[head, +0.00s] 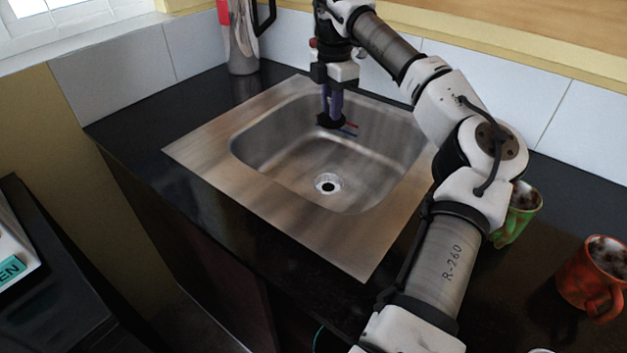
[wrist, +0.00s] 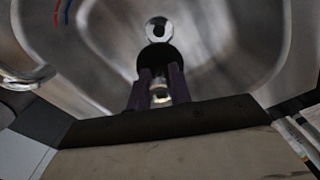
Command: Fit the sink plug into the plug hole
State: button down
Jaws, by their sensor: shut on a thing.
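My gripper (head: 332,103) points down over the back part of the steel sink (head: 200,150). Its purple fingers are shut on the sink plug (head: 329,121), a dark disc held level above the basin floor. In the wrist view the plug (wrist: 160,58) shows as a black disc beyond the fingertips, with a shiny metal stem between the fingers. The plug hole (head: 328,184) is a bright ring with a dark centre in the basin floor, open and apart from the plug. In the wrist view the plug hole (wrist: 158,29) lies just above the disc.
A silver flask (head: 240,40) stands behind the sink at the left. A green mug (head: 519,214) and an orange mug (head: 594,275) stand on the dark counter (head: 560,180) at the right. The basin floor around the plug hole is clear.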

jog(key=shift+w+f, duration=0.15)
jog(key=shift+f, duration=0.25)
notch_tip(320, 180, down, 19)
jog(key=p, duration=0.2)
jog(key=shift+f+p, duration=0.2)
jog(key=shift+p, duration=0.15)
jog(key=shift+f, duration=0.1)
jog(key=shift+f, duration=0.15)
jog(key=c, duration=1.3)
grip_release()
notch_tip(320, 180, up, 13)
jog(key=shift+f+b, duration=0.2)
jog(key=shift+b, duration=0.95)
